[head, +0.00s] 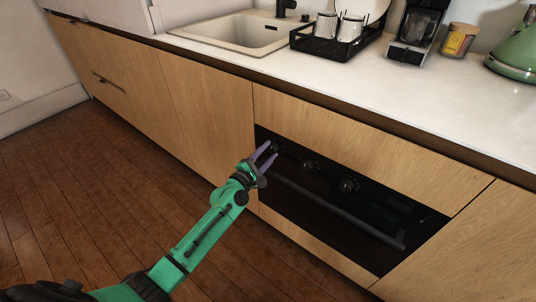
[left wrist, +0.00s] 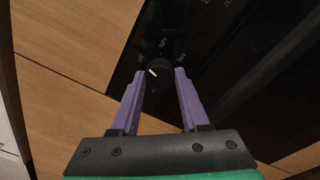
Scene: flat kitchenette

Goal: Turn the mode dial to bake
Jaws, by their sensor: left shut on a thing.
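The black oven (head: 330,200) is built into the wooden cabinet front and has several dials in a row along its top. My left gripper (head: 271,153) reaches the leftmost dial (head: 276,146). In the left wrist view its two purple fingers (left wrist: 158,76) are shut on this dial (left wrist: 160,66), one on each side. My right gripper is not in view.
A long oven handle (head: 335,208) runs below the dials, close to my left gripper. Other dials (head: 346,185) sit to the right. The counter (head: 400,85) above holds a sink (head: 235,30), dish rack, coffee maker and green kettle. The floor in front is clear.

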